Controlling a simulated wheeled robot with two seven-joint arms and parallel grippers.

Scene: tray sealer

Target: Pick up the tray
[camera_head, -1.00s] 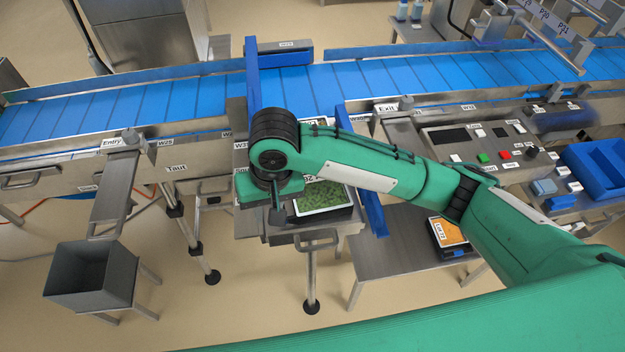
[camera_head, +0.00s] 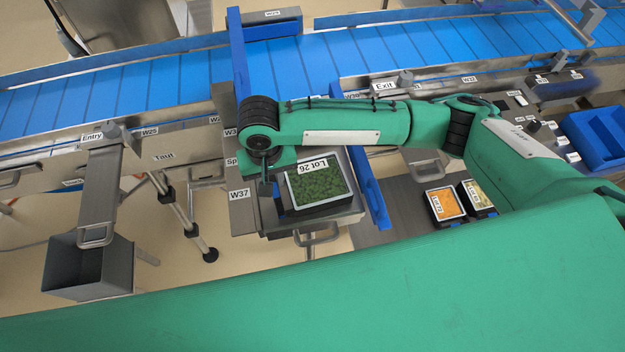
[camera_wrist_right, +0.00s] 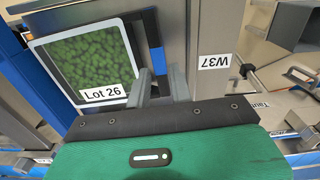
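The tray (camera_head: 293,205) is black with a clear top over green contents and a "Lot 26" label. It rests on a steel shelf in front of the conveyor, and it also shows at the upper left in the right wrist view (camera_wrist_right: 148,42). My right gripper (camera_head: 267,188) points down at the tray's left side in the head view. In the right wrist view its two grey fingers (camera_wrist_right: 160,84) are apart, close to the tray's label-end corner. I cannot tell whether they touch it. My left gripper is not in view.
A blue guide bar (camera_head: 370,190) runs along the shelf's right side. A lower table to the right holds an orange tray (camera_head: 446,204) and another tray (camera_head: 478,195). The blue conveyor (camera_head: 180,90) lies behind, and a grey bin (camera_head: 88,268) stands at left.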

